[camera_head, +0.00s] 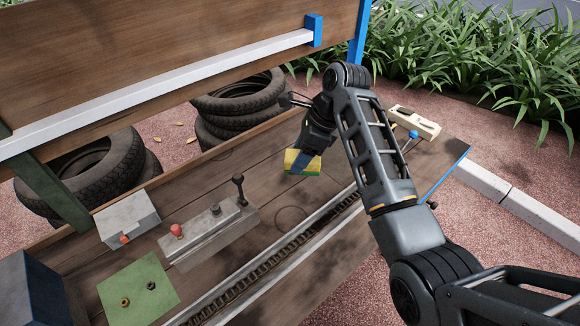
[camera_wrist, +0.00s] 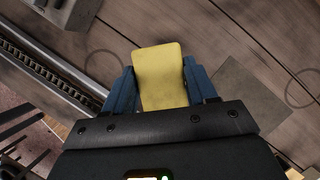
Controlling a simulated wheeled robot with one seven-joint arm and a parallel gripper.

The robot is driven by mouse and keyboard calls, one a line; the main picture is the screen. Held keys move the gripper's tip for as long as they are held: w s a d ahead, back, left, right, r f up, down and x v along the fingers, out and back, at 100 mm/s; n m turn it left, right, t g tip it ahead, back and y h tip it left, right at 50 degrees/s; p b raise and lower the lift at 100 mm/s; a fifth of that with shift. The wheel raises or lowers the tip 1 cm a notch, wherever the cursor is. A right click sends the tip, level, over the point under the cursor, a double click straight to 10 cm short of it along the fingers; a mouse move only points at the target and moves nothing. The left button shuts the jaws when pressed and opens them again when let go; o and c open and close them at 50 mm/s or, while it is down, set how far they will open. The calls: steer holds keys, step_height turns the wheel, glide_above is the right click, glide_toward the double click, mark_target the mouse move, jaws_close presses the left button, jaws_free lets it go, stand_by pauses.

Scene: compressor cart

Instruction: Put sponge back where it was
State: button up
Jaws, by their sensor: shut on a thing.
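The sponge (camera_head: 313,164) is yellow with a green layer and is at the middle of the wooden bench in the head view. In the wrist view, the yellow face of the sponge (camera_wrist: 160,72) stands between the blue fingers. My gripper (camera_head: 301,162) points down and is shut on the sponge. I cannot tell whether the sponge touches the bench or hangs just above it. A darker square patch (camera_wrist: 251,103) shows on the planks right of the sponge in the wrist view. The finger tips are partly hidden.
The bench (camera_head: 235,179) carries a grey lever block (camera_head: 205,237), a metal rail with a chain (camera_head: 265,263), a green plate (camera_head: 138,291) and a grey box (camera_head: 127,219). A cream block (camera_head: 414,122) lies at the right end. A ring outline (camera_head: 290,218) marks bare planks.

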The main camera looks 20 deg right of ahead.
mark_target(293, 151)
steer(key=shift+w+a+f, duration=0.4)
steer(key=shift+w+f, duration=0.05)
steer(key=shift+w, duration=0.2)
steer(key=shift+w+a+f, duration=0.35)
steer(key=shift+w+f, duration=0.1)
steer(key=shift+w, duration=0.15)
steer(key=shift+f, duration=2)
steer(key=o, duration=0.9)
steer(key=shift+o, duration=0.2)
steer(key=shift+r, duration=0.1)
steer(key=v, duration=1.1)
steer(key=shift+d+r, duration=0.2)
steer(key=shift+r, duration=0.15)
steer(key=shift+s, duration=0.1)
